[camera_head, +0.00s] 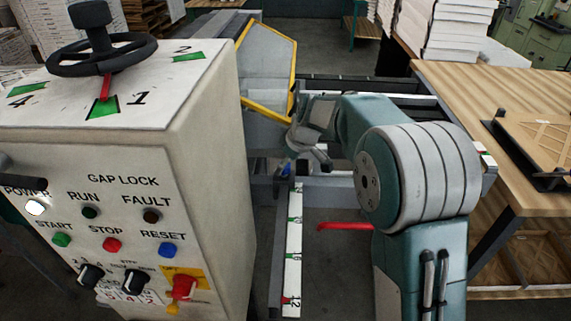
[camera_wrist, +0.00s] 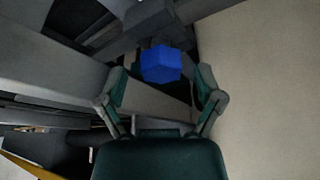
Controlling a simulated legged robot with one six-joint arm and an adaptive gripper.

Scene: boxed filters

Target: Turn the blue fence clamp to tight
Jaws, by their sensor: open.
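The blue fence clamp (camera_wrist: 160,64) shows in the wrist view as a faceted blue knob just beyond my open fingertips, roughly centred between them. In the head view a small part of the clamp (camera_head: 286,168) shows under my gripper (camera_head: 306,160), at the top end of the scale strip. My gripper also shows in the wrist view (camera_wrist: 160,90), with its two fingers spread and nothing held. I cannot tell whether a finger touches the clamp. No tight marking on the clamp is readable.
A white control cabinet (camera_head: 205,190) with a handwheel (camera_head: 103,55) stands close on the left. A numbered scale strip (camera_head: 293,240) runs toward me below the clamp. A red lever (camera_head: 345,227) sticks out near my arm. A wooden table (camera_head: 500,100) is on the right.

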